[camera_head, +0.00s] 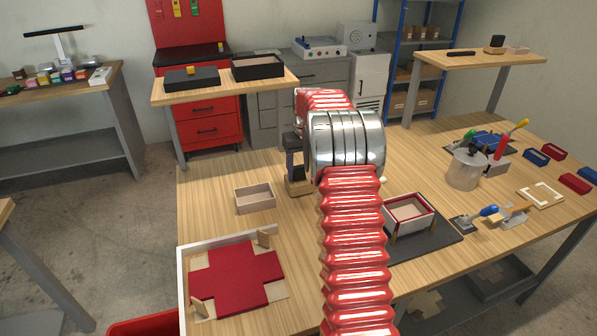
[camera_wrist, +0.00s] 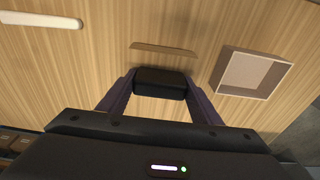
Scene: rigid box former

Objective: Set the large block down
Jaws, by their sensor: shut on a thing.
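The large block (camera_head: 299,187) shows in the head view as a wooden piece partly hidden behind my arm, low over or on the table just right of the open box. My gripper (camera_head: 293,150) is above it, mostly hidden by the arm. In the wrist view my gripper (camera_wrist: 161,91) is shut on the block's black grip (camera_wrist: 160,80), held between both dark fingers. A brownish edge of wood shows just beyond the grip. I cannot tell whether the block's underside touches the table.
An open greyish box (camera_head: 255,198) stands close by on the table (camera_head: 215,170); a red cross-shaped sheet (camera_head: 238,281) lies in front of it. A red-and-white box (camera_head: 409,213) stands on a dark mat at right. A metal pot (camera_head: 465,170) and tools are farther right.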

